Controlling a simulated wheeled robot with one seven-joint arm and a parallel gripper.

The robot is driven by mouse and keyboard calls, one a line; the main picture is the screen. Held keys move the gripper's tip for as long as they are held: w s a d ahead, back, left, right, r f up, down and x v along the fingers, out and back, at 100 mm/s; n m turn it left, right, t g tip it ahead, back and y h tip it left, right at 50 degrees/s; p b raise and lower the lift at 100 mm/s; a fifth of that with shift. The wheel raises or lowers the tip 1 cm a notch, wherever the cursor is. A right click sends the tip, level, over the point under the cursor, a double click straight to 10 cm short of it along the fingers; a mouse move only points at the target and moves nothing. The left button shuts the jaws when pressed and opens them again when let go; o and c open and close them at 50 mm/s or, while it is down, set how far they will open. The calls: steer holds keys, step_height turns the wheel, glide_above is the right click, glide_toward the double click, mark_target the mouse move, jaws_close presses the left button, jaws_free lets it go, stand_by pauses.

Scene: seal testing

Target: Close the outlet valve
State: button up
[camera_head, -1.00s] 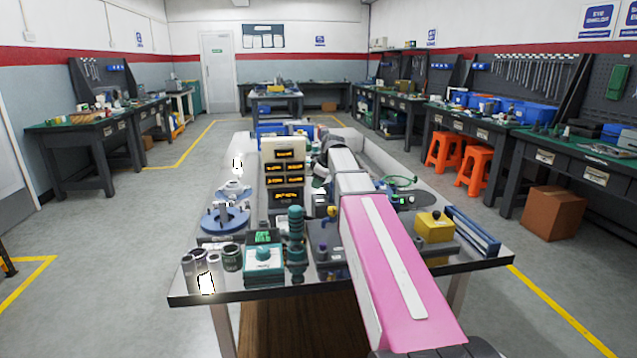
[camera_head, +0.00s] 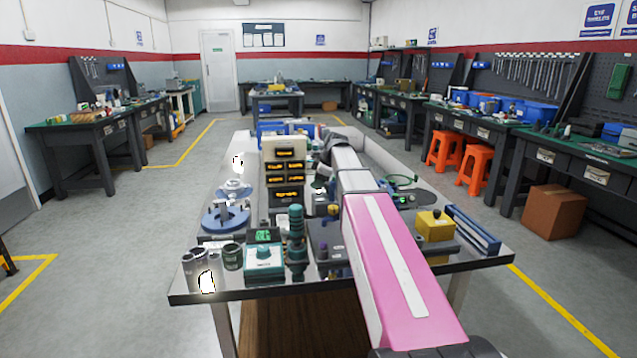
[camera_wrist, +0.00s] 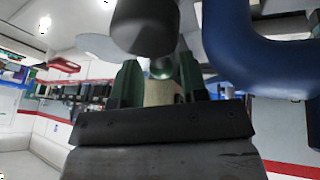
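My gripper shows in the wrist view (camera_wrist: 158,80), with two dark green fingers standing apart. A cream-coloured thing and a small rounded grey-green thing show in the gap between them. I cannot tell whether the fingers touch either. A dark rounded cylinder (camera_wrist: 145,22) is just above the fingers, and a thick blue curved pipe (camera_wrist: 270,65) is close on the right. In the head view my arm reaches over the bench to its far part, and the gripper is hidden there. I cannot make out which part is the outlet valve.
The metal bench (camera_head: 200,296) is crowded: a cream panel with dark displays (camera_head: 284,165), a teal upright fitting (camera_head: 296,235), a teal box (camera_head: 264,262), a blue round flange (camera_head: 226,217), and a yellow block (camera_head: 435,225). Open floor surrounds the bench; orange stools (camera_head: 472,155) stand at right.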

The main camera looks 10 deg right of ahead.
steer(key=v, duration=1)
steer(key=shift+r, duration=0.35)
steer(key=shift+s+d, duration=0.1)
steer(key=x, duration=1.1)
steer(key=shift+a+r, duration=0.1)
steer(key=shift+a, duration=0.3)
